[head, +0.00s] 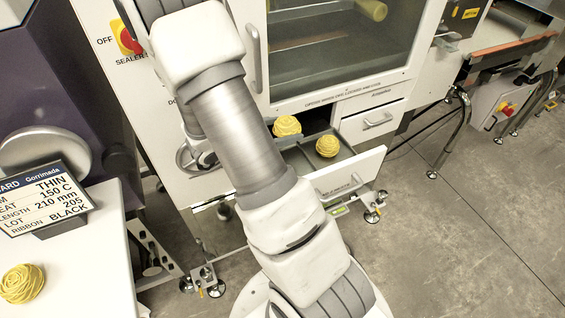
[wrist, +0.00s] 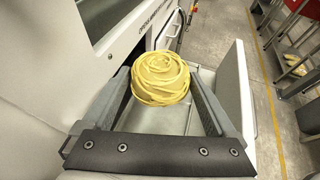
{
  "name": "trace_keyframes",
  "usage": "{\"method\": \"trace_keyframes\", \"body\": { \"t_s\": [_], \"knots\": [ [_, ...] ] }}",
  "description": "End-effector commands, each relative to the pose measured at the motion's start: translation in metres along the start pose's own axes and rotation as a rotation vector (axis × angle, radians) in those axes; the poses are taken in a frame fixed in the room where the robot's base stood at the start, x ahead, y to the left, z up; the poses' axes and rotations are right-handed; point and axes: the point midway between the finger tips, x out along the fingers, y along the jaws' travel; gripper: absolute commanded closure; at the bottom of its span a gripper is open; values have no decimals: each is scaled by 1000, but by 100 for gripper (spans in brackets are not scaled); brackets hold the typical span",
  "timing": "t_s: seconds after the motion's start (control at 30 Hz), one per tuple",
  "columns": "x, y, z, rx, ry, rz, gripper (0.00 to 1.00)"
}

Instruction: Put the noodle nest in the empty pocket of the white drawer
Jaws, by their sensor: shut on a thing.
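A yellow noodle nest (wrist: 160,78) sits between the two fingers of my gripper (wrist: 161,84) in the wrist view, and my gripper is shut on it. In the head view this nest (head: 287,125) shows just past my arm, over the back left of the open white drawer (head: 350,178). A second nest (head: 327,146) sits in the drawer to the right. The drawer's white front panel (wrist: 236,88) is right of the held nest in the wrist view. My arm hides the drawer's left part, and I cannot tell whether the held nest touches its floor.
Another nest (head: 22,283) lies on a white table (head: 85,270) at the lower left, by a sign (head: 45,193). A machine cabinet with a glass door (head: 340,45) stands behind the drawer. A shut drawer (head: 372,121) is to its right.

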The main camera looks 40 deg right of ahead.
Motion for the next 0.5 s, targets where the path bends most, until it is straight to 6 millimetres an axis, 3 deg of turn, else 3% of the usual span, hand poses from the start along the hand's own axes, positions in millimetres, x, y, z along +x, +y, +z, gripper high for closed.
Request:
{"method": "trace_keyframes", "body": {
  "t_s": [0.03,0.23,0.5],
  "knots": [
    [7,-1,-15,-6,-1,-3,70],
    [24,0,-56,-4,0,-1,70],
    [34,0,-79,1,-2,-1,70]
  ]
}}
